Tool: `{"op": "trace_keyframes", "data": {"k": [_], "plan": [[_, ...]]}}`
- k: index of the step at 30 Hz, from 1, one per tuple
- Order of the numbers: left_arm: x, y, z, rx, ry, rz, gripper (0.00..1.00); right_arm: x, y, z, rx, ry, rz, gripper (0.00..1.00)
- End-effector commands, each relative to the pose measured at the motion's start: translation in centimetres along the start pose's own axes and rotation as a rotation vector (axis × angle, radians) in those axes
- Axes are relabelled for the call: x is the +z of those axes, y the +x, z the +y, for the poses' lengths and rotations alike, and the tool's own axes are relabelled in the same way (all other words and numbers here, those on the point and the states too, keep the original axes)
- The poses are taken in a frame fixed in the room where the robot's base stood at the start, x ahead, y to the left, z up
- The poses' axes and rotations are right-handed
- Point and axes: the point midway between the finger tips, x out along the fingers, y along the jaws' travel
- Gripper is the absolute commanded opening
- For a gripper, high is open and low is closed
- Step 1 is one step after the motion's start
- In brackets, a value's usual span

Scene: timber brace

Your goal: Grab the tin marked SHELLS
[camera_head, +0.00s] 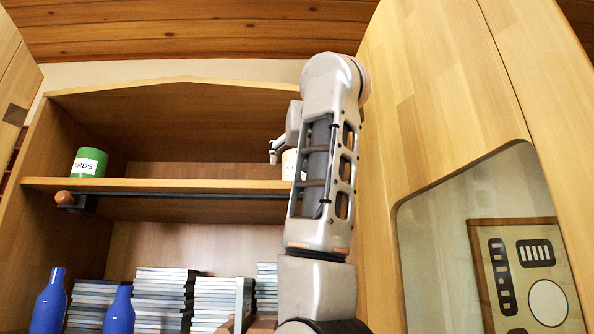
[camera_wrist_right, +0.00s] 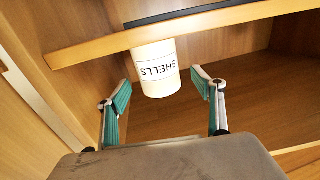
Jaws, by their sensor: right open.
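The SHELLS tin (camera_wrist_right: 157,72) is pale cream with a white label, upside down in the right wrist view. It stands on the upper shelf board. In the head view only a strip of a pale tin (camera_head: 288,166) shows at the shelf's right, mostly behind my right arm; its label is not readable there. My right gripper (camera_wrist_right: 161,84) is open, with one finger to each side of the tin and visible gaps; its fingertips are close to the tin. In the head view the gripper (camera_head: 276,151) is partly hidden by my arm. My left gripper is out of view.
A green tin (camera_head: 88,163) with a label ending in RDS stands at the shelf's left. A dark rail runs along the shelf board (camera_head: 190,186). Stacks of books (camera_head: 160,297) and blue bottles (camera_head: 50,302) sit below. A wooden panel (camera_head: 440,90) rises close on the right.

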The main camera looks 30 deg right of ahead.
Motion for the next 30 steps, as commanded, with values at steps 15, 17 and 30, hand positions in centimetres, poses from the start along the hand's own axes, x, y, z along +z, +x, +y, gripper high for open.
{"op": "trace_keyframes", "data": {"k": [15,17,30], "plan": [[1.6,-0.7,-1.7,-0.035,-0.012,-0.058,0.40,0.5,4.5,0.2,0.000,0.000,0.000,0.68],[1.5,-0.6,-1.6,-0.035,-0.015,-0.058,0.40,0.5,4.5,0.2,0.000,0.000,0.000,0.62],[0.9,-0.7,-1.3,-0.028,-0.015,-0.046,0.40,0.5,4.4,0.2,0.000,0.000,0.000,0.23]]}}
